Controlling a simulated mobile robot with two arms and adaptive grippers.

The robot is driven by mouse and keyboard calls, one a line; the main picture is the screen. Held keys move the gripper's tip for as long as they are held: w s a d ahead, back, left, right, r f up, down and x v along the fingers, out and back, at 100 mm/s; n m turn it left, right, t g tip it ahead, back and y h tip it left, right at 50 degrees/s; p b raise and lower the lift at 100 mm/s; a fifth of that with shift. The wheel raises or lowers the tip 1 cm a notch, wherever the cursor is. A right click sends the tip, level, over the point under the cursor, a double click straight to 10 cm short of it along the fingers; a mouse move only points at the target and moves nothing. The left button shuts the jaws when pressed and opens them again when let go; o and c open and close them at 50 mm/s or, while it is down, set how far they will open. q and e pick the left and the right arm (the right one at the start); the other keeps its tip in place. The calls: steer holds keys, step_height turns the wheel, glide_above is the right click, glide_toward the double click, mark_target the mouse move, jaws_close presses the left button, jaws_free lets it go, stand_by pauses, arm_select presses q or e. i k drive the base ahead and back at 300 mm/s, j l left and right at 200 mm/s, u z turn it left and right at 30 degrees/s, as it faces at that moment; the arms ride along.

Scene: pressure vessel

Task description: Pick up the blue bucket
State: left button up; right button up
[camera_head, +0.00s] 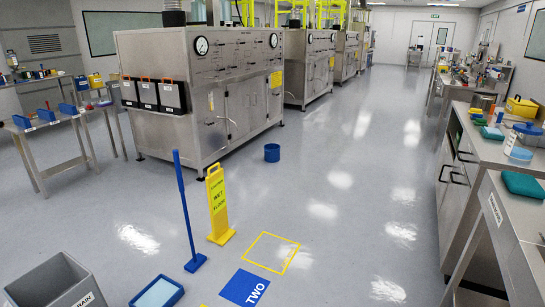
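The blue bucket (272,153) stands upright on the grey floor near the middle of the head view, in front of the right end of the nearest steel machine. It is small in the picture and a good distance away. I cannot make out a handle on it. Nothing touches it. Neither of my grippers shows in this view.
A yellow wet floor sign (218,206) and a blue long-handled tool (188,215) stand nearer, left of the bucket. A grey bin (57,283) and blue tray (157,292) are at lower left. Steel machines (215,90) line the left, a counter (490,150) the right. The central floor is clear.

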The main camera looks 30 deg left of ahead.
mark_target(271, 151)
steer(key=i+j+u, duration=0.3)
steer(key=i, duration=0.45)
steer(key=i+j+u, duration=0.3)
steer(key=i, duration=0.45)
steer(key=i+u, duration=0.25)
steer(key=i, duration=4.25)
